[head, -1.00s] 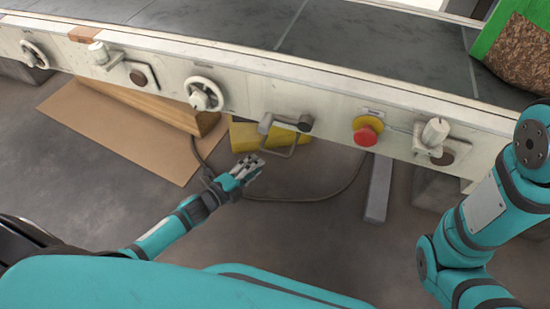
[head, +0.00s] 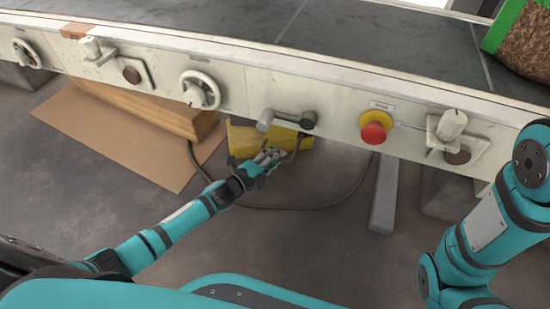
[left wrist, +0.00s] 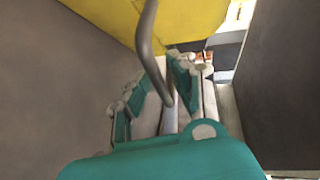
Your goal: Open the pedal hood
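The pedal hood appears to be the yellow cover (head: 240,138) on the floor under the machine's front panel. It fills the top of the left wrist view (left wrist: 190,18). A bent grey bar (left wrist: 146,45) shows in front of it, and part of it shows in the head view (head: 297,147). I cannot tell where the bar is fixed. My left gripper (head: 270,157) is at the yellow cover's near side. Its fingers (left wrist: 165,90) look spread, with the bar running between them; firm contact is not visible. My right gripper is out of view.
Above the cover, the pale panel carries a grey crank-like fitting (head: 287,120), a red button (head: 374,132) and a handwheel (head: 200,90). A dark cable (head: 330,203) lies on the floor. A grey block (head: 384,195) is at right, cardboard (head: 120,135) at left.

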